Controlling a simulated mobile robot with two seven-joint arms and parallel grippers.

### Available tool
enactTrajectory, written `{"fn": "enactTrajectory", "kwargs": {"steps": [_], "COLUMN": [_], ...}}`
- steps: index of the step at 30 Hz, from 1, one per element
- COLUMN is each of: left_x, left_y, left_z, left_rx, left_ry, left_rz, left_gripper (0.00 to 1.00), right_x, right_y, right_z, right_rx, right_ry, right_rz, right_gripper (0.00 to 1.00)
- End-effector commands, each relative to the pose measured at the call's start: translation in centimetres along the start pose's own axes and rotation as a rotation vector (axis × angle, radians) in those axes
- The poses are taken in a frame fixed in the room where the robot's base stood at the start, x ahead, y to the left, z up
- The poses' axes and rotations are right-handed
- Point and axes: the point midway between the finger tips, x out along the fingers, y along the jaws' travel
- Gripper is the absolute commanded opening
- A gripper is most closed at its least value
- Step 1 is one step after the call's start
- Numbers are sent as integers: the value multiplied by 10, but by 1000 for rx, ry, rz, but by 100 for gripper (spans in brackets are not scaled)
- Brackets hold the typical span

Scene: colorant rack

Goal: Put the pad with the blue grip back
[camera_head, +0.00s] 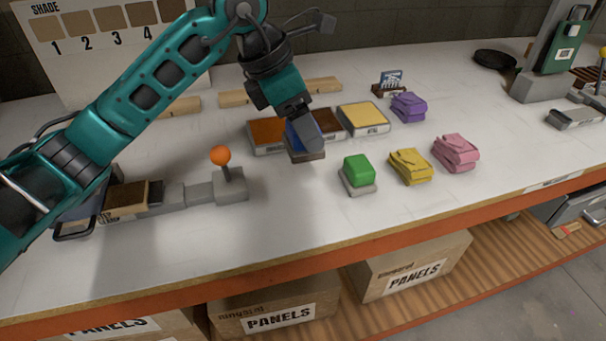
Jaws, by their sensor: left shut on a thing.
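My left gripper (304,136) is shut on the pad with the blue grip (291,140). Its fingers hide much of the blue grip, and the pad's dark base shows below them. The pad is in front of the gap between the orange-brown tray (267,132) and the dark brown tray (330,122), partly covering both. I cannot tell whether its base touches the table. My right gripper is out of view.
Pads with green (358,168), yellow (410,166), pink (456,151) and purple (408,106) grips stand to the right on the white table (330,225). A lever with an orange knob (221,156) stands left. The front middle is clear.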

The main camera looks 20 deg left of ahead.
Motion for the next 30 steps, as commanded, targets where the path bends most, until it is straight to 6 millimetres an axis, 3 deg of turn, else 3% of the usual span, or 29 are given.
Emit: {"fn": "enactTrajectory", "kwargs": {"steps": [3,7,14,21,30], "left_x": [30,51,66,98,101], "left_y": [-1,0,1,0,1], "left_z": [-14,-22,-28,-42,-43], "left_rx": [-2,0,1,0,2], "left_ry": [3,2,0,2,-1], "left_rz": [-5,-2,-1,-3,0], "left_gripper": [34,34,34,34,34], "right_x": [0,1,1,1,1], "right_y": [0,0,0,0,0], "right_z": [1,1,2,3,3], "right_rx": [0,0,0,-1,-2], "right_ry": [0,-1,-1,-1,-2], "right_rz": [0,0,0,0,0], "right_gripper": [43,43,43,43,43]}}
